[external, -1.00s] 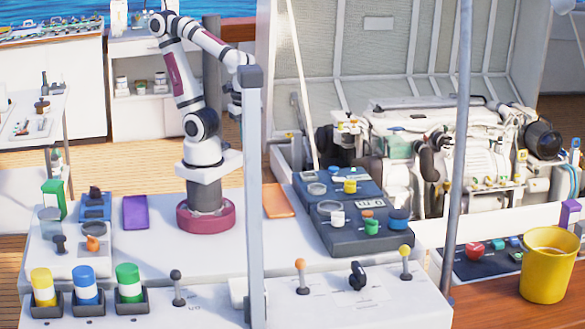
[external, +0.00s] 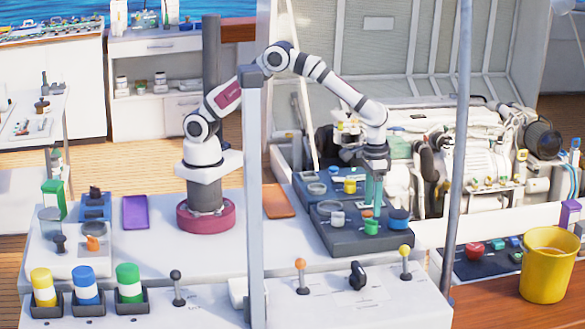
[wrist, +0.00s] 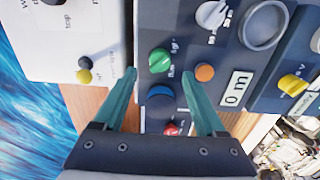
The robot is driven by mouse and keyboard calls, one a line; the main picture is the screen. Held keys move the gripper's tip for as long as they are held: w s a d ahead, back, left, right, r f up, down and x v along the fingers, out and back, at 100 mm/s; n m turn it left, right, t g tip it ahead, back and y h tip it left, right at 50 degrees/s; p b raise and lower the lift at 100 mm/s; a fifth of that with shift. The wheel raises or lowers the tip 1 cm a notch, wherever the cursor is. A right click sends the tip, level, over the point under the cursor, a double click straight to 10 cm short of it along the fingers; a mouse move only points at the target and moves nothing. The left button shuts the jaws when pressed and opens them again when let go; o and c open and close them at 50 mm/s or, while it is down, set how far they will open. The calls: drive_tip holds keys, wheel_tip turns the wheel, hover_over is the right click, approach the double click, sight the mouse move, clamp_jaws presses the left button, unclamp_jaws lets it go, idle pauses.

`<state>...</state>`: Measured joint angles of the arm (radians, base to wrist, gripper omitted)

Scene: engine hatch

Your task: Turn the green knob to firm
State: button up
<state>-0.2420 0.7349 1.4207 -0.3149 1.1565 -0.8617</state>
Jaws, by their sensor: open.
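The green knob (external: 371,226) stands on the front dark panel (external: 345,241), low between the orange and blue knobs. In the wrist view the green knob (wrist: 159,60) is round with a pale pointer mark; the small lettering beside it is too blurred to read surely. My gripper (external: 372,203) points down above this panel, over the knob area.
Close by are an orange knob (wrist: 204,73), a blue knob (wrist: 159,99) and a white knob (wrist: 211,14). A grey post (external: 255,200) stands in the foreground, and a yellow-topped lever (external: 405,262) is in front of the panel.

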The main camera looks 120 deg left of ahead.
sight(372, 220)
wheel_tip(372, 220, down, 6)
drive_tip(key=shift+r, duration=0.25)
clamp_jaws()
